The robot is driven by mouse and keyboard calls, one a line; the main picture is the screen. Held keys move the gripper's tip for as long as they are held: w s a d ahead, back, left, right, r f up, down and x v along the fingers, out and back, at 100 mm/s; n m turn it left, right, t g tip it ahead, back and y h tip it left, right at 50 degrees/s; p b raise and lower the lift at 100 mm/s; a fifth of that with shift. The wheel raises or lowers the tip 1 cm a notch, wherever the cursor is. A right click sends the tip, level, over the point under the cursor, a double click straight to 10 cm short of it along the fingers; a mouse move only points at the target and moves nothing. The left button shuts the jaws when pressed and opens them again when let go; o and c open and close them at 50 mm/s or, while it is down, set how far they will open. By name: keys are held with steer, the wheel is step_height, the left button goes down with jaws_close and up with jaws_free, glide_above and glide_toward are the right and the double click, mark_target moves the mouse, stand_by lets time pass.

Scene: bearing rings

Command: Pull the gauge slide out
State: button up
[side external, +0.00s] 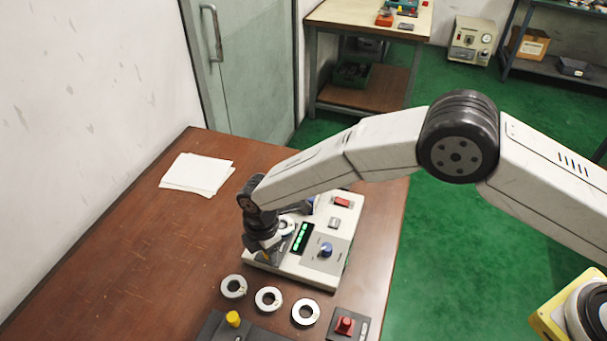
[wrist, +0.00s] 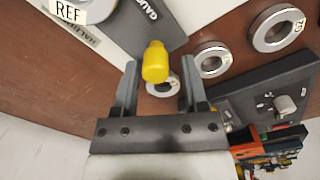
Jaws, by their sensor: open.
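The gauge slide is a dark grey plate lettered "GAU…" (wrist: 158,18) at the edge of the white gauge unit (side external: 318,262), with a yellow knob (wrist: 155,62) on its end. My gripper (wrist: 158,80) is open, its two fingers on either side of the knob in the wrist view. I cannot tell whether they touch it. In the side view my gripper (side external: 262,254) is low at the unit's near left edge and hides most of the slide. A ring marked REF (wrist: 88,8) sits on the unit.
Several bearing rings lie in front of the unit, including one (side external: 268,299) in the middle of the row. A black box with a yellow knob (side external: 233,319) and a red-button box (side external: 345,325) are near the front edge. White paper (side external: 196,174) lies back left; the left tabletop is clear.

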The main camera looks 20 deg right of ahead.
steer(key=shift+r, duration=3.15)
steer(key=shift+w+d+r, duration=0.15)
steer(key=shift+d+r, duration=0.1)
steer(key=shift+d, duration=0.15)
steer(key=s+d+r+m+t, duration=0.1)
steer(key=d+r+m, duration=0.35)
steer(key=d, duration=0.55)
steer(key=s+d+r+m, duration=0.1)
steer(key=d+r+m, duration=0.4)
steer(key=d, duration=0.5)
steer(key=s+d+r+m+t, duration=0.1)
steer(key=s+d+m, duration=1)
steer(key=s+d, duration=0.3)
steer(key=shift+s+d+t, duration=0.3)
steer(key=shift+d, duration=0.2)
